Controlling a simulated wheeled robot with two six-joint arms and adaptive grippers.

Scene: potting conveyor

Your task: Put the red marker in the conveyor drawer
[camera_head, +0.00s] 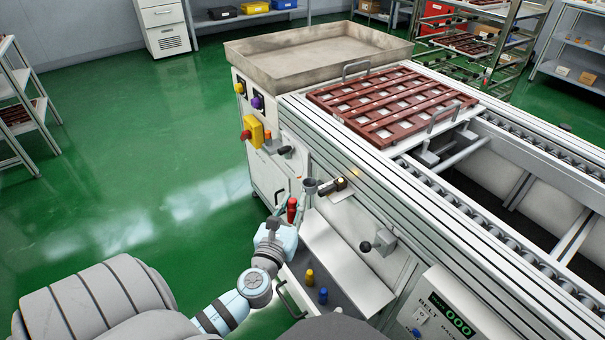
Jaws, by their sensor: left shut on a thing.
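The red marker (291,209) is upright in my left gripper (293,203), in front of the conveyor's side. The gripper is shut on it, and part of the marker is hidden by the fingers. The conveyor drawer (345,262) is pulled out low on the conveyor's side, below and to the right of the gripper. Its handle (287,300) shows at the front left. A yellow marker (310,277) and a blue marker (323,296) stand at the drawer's near part. My right gripper is not in view.
A control panel with a green display (452,314) is at the lower right. A black-knobbed lever (366,247) and a yellow switch box (253,131) jut from the conveyor's side. A brown rack (390,104) lies on top. Green floor (130,190) is clear at left.

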